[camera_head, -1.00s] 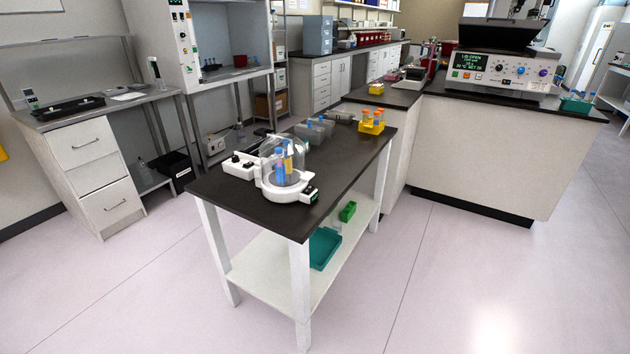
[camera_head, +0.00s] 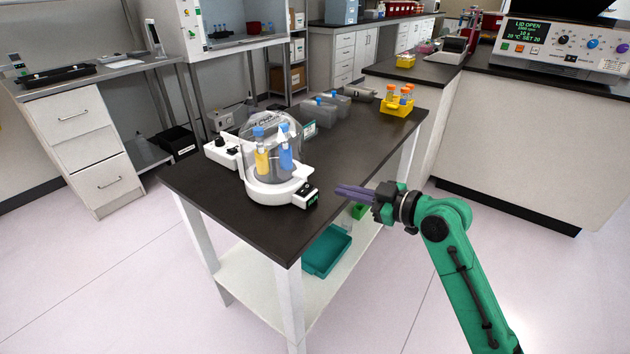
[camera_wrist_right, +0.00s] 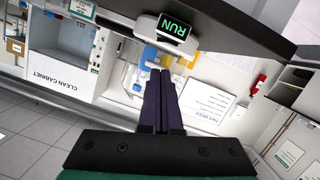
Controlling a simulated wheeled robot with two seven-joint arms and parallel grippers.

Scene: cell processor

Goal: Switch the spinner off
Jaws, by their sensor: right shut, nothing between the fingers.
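The spinner (camera_head: 270,185) stands on the dark-topped table (camera_head: 225,209). It has a white round base and a clear dome, with blue-capped tubes (camera_head: 285,157) holding blue and yellow liquid inside. A small dark control box (camera_head: 307,195) sticks out at its front right. In the right wrist view its display (camera_wrist_right: 176,28) reads RUN in green. My right gripper (camera_head: 338,191) is shut and empty, its fingers pointing left at the control box with a small gap visible in the head view. The wrist view shows the shut fingers (camera_wrist_right: 160,73) below the display. My left gripper is not in view.
A white box with black knobs (camera_head: 223,149) stands behind the spinner. Grey blocks (camera_head: 320,110) and a yellow rack (camera_head: 398,106) with orange-capped tubes stand farther back. A teal tray (camera_head: 326,251) lies on the lower shelf.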

